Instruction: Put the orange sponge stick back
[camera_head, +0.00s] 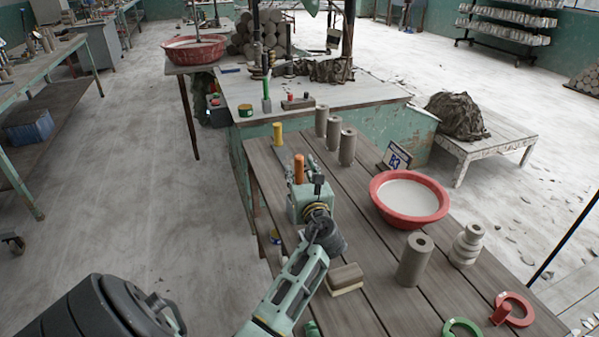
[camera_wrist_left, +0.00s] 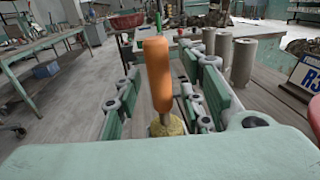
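The orange sponge stick (camera_head: 299,169) stands about upright at my left gripper (camera_head: 305,196), over the left part of the plank table (camera_head: 345,260). In the left wrist view its orange handle (camera_wrist_left: 157,75) is up and its yellowish sponge end (camera_wrist_left: 168,125) is down, between the two fingers. The fingers are apart, with a visible gap on each side of the handle. The gripper hides the stick's lower part in the head view. My right gripper is not in view.
A red basin (camera_head: 437,214) of pale liquid, grey-brown clay cylinders (camera_head: 347,147) and a small blue-and-white sign (camera_head: 394,158) stand right of the gripper. A two-tone block (camera_head: 345,279) and a nearer cylinder (camera_head: 414,259) lie closer. A green-sided bench (camera_head: 310,110) is behind.

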